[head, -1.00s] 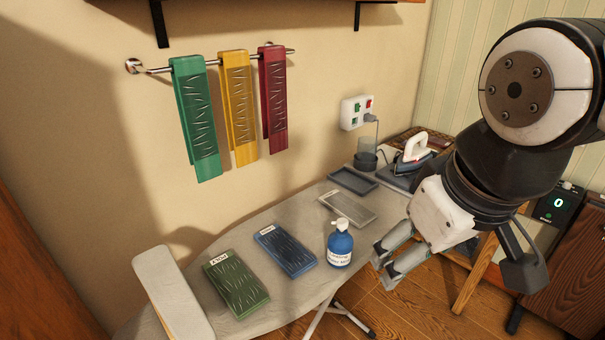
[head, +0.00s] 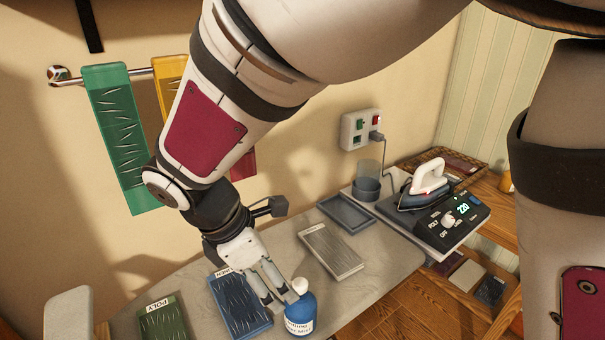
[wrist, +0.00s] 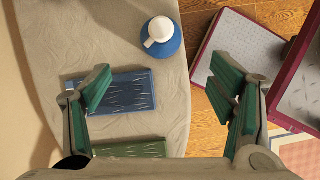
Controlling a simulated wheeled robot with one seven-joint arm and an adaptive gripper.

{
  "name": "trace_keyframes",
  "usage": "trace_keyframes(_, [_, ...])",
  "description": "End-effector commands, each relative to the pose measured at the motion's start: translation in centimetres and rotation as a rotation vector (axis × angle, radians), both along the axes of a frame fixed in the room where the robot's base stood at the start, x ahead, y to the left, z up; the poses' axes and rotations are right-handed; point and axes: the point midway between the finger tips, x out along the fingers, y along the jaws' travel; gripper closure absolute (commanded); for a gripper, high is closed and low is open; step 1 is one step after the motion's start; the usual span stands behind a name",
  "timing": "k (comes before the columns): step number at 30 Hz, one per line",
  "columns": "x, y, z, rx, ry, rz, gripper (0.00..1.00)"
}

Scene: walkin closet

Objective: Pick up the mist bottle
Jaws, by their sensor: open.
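The mist bottle (head: 300,312) is blue with a white cap and a white label. It stands upright on the ironing board (head: 376,262) near its front edge. In the wrist view the bottle (wrist: 161,40) shows from above, beyond and between my fingertips. My gripper (head: 277,297) is open and empty, just left of the bottle and close to it in the head view. In the wrist view the open fingers of my gripper (wrist: 165,84) are spread wide, with the bottle apart from them. I cannot tell whether a finger touches it in the head view.
A blue cloth (head: 232,312), a green cloth (head: 163,322) and a grey cloth (head: 330,251) lie on the board. A grey tray (head: 346,213), a clear cup (head: 367,182) and an iron (head: 428,184) on its base are at the back. Green and yellow cloths hang on the wall rail.

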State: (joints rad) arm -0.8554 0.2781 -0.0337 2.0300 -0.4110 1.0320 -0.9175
Motion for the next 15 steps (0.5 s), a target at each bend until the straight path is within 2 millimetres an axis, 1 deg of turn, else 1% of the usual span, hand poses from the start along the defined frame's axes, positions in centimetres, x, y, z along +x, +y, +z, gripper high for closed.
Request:
trace_keyframes(5, [0.3,-0.8,-2.3,-0.007,0.005,0.005,0.23])
trace_keyframes(9, [0.7,-1.8,-4.8,-0.006,0.005,0.004,0.23])
trace_keyframes(12, [1.0,-2.4,-6.3,-0.006,0.003,0.003,0.23])
trace_keyframes(15, [1.2,-2.8,-7.3,-0.005,0.004,0.002,0.23])
